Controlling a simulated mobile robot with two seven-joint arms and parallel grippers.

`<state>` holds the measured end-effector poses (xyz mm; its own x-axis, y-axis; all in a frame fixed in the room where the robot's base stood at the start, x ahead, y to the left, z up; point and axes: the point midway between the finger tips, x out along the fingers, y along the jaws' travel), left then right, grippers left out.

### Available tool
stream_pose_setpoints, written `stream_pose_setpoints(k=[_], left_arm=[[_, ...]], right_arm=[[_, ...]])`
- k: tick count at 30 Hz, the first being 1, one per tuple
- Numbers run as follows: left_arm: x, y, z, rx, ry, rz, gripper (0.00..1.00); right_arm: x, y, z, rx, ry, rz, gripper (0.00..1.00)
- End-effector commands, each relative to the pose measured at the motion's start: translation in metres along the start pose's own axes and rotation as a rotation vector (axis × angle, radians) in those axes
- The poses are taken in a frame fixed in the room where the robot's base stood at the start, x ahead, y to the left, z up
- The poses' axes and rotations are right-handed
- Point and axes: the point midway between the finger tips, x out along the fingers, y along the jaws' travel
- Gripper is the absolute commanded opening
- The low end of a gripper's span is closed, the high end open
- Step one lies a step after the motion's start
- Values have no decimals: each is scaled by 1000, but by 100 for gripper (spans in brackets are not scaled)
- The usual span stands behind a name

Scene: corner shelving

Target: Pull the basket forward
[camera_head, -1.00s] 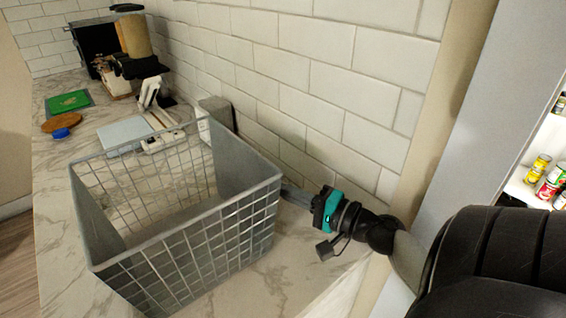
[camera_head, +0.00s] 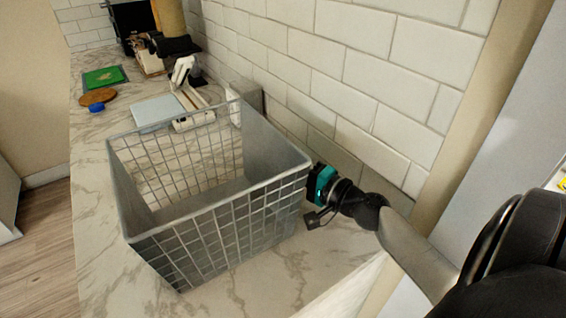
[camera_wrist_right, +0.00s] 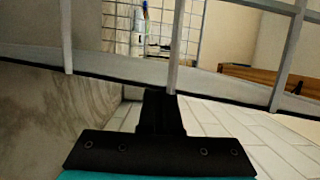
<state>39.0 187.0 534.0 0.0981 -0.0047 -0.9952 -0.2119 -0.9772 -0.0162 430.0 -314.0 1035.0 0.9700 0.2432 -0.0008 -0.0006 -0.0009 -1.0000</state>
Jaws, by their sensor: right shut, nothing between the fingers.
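The grey wire basket (camera_head: 215,215) stands upright and looks empty on the marble countertop, near the tiled wall. Its wire sides also fill the upper part of the right wrist view (camera_wrist_right: 172,50). My right gripper (camera_wrist_right: 165,98) is shut with nothing between its fingers, right at the basket's wires and lower bar. I cannot tell if it touches them. In the head view, its teal body is close behind the basket's right corner, and its fingers are hidden by the basket. My left gripper is in neither view.
The tiled wall (camera_head: 345,85) runs close along the right and back. Behind the basket are a white board (camera_head: 155,112), a green mat (camera_head: 104,77), a round wooden board (camera_head: 98,97) and a blue lid (camera_head: 97,107). The countertop (camera_head: 92,190) is clear to the left.

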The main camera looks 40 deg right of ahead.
Motion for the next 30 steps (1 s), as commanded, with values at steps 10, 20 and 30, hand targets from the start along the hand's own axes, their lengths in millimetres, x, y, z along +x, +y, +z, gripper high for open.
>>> stream_pose_setpoints(k=[10, 20, 30], left_arm=[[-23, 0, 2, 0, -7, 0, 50], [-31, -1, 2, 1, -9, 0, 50], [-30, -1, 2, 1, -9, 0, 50]], right_arm=[[18, -3, 73, 7, -5, -2, 0], [29, -2, 117, 2, -2, -2, 0], [29, -1, 118, 1, -2, -2, 0]])
